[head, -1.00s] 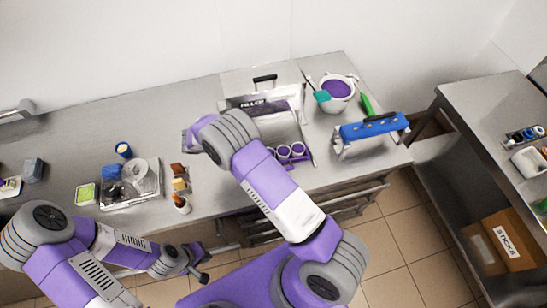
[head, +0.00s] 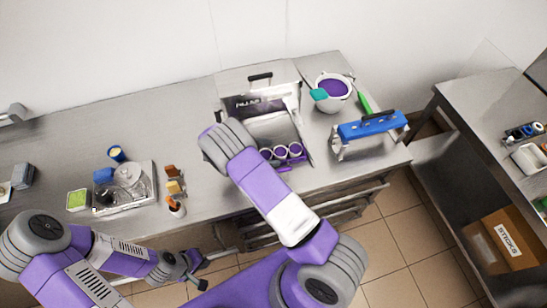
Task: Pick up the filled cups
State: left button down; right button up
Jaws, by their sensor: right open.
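Three cups (head: 280,152) with white rims and purple filling stand in a row at the front of the filler machine (head: 262,106), near the counter's front edge. My right arm reaches over the counter, and its wrist is just left of the cups. The right gripper is mostly hidden behind its own wrist and forearm; a small purple part shows beside the cups, and I cannot tell if it touches them. My left gripper (head: 196,276) hangs low in front of the counter, away from the cups; its jaw opening is too small to read.
A white pot (head: 333,88) of purple mix with a teal spatula stands behind right. A blue-topped rack (head: 372,128) stands to the right. A tray (head: 152,190) with clear containers lies to the left. A side bench (head: 480,110) stands at the right.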

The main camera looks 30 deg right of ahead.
jog(key=c, duration=1.4)
jog(key=shift+r, duration=0.1)
